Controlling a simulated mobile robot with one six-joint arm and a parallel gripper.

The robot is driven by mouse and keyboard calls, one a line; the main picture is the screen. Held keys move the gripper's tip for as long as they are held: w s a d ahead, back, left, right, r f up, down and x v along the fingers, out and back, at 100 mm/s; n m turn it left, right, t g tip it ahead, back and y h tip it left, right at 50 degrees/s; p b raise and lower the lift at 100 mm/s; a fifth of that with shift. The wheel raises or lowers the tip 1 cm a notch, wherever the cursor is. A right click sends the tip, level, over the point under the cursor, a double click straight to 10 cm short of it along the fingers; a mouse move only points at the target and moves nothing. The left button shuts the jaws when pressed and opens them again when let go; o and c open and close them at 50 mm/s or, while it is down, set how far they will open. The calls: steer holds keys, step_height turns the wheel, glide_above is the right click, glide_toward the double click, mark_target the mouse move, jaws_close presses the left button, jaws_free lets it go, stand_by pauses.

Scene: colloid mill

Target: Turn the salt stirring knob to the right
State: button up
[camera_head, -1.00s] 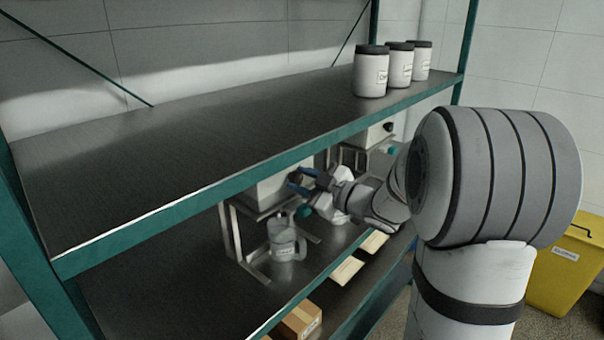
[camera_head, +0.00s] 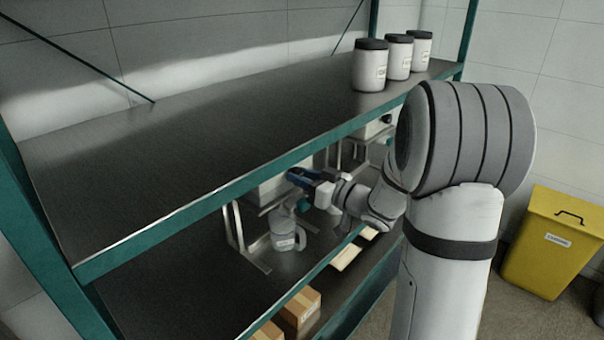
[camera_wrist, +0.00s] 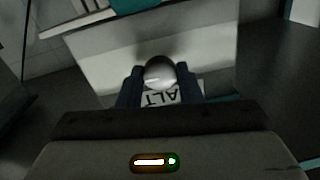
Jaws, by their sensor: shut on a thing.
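The salt stirring knob (camera_wrist: 158,70) is a shiny rounded knob, seen in the wrist view between the two dark fingers. My gripper (camera_wrist: 160,83) is shut on it, one finger on each side. A white label (camera_wrist: 165,94) reading "ALT", upside down and partly hidden, lies just below the knob. In the head view my gripper (camera_head: 300,178) reaches under the upper shelf to the front of the pale stirring machine (camera_head: 267,191). The knob itself is hidden there by the blue fingers and the shelf edge.
A labelled jug (camera_head: 286,236) stands under the machine, close below my gripper. The upper shelf's green edge (camera_head: 200,208) runs just above it. A second machine (camera_head: 372,131) is further right. Three jars (camera_head: 370,66) stand on top; a yellow bin (camera_head: 551,240) is at right.

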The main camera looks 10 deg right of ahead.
steer(key=shift+f, duration=0.2)
stand_by(0.3)
steer(key=o, duration=1)
steer(key=shift+r, duration=0.15)
steer(key=shift+c, duration=0.2)
steer(key=b+v, duration=0.2)
steer(key=v, duration=0.6)
steer(key=shift+a, duration=0.1)
